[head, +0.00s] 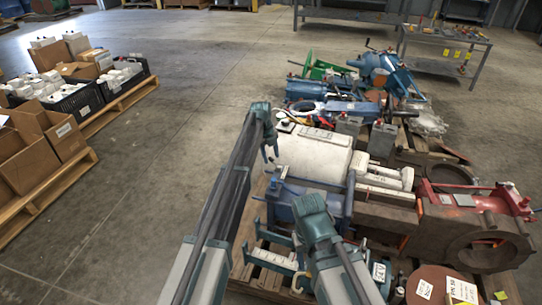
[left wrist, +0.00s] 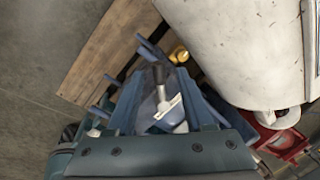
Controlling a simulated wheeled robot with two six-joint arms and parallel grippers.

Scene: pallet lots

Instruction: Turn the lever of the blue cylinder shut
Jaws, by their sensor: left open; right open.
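The blue cylinder (head: 284,211) lies on a pallet between my two arms, partly hidden by them. My left gripper (head: 271,152) is open, pointing down at the cylinder's far left end. In the left wrist view a short pale lever with a dark grip (left wrist: 159,80) stands in front of my left gripper, in the middle between its fingers. Whether they touch it I cannot tell. Blue metal parts (left wrist: 150,50) surround the lever. My right arm's teal wrist covers the cylinder's near right part in the head view; its fingers are hidden.
A large white cylinder (head: 312,153) lies just behind. A red flanged machine (head: 475,215) is at the right, and blue machine parts (head: 385,70) crowd the far pallet. Pallets with boxes (head: 42,135) stand at the left. The floor between is clear.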

